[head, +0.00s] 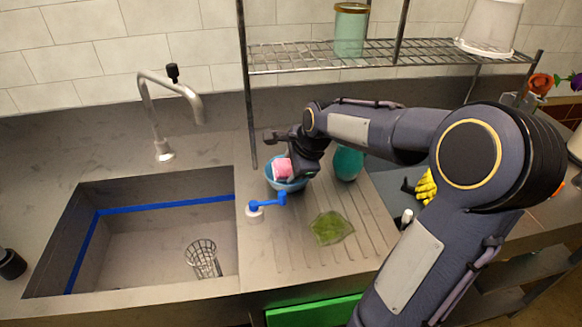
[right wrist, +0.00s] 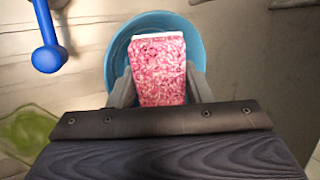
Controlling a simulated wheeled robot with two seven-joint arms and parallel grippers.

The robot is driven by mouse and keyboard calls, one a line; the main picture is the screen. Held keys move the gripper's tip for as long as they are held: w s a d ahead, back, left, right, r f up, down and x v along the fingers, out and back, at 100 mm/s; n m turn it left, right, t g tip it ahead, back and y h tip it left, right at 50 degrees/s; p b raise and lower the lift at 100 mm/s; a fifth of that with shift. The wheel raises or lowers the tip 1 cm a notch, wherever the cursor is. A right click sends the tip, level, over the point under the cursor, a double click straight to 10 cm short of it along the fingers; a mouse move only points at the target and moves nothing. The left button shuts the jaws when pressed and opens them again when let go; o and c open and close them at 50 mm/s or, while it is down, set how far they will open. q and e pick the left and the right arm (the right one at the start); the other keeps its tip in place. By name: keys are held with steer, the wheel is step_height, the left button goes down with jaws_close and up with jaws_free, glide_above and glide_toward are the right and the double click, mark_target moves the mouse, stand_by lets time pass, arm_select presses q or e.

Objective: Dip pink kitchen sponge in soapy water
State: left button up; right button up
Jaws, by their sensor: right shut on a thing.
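The pink kitchen sponge (head: 283,168) is held in my right gripper (head: 287,162) at the blue bowl (head: 290,186). In the right wrist view the sponge (right wrist: 160,75) sits between the two grey fingers of my right gripper (right wrist: 160,88), with a white edge at its far end. The blue bowl (right wrist: 195,45) is beneath it, and the sponge lies within the bowl's outline. The water inside is mostly hidden by the sponge and gripper, so I cannot tell whether the sponge touches it. My left gripper is not in view.
A green cloth or sponge (head: 330,228) lies on the ridged drainboard. A teal container (head: 347,163) is right of the bowl. The sink (head: 130,215) holds a wire cup (head: 202,258). A wire shelf (head: 390,58) stands behind.

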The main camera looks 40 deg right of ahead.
steer(key=shift+r, duration=0.1)
steer(key=shift+r+p, duration=3.25)
steer(key=shift+r, duration=0.25)
step_height(320, 180, up, 4)
steer(key=p, duration=0.3)
steer(key=shift+p, duration=0.3)
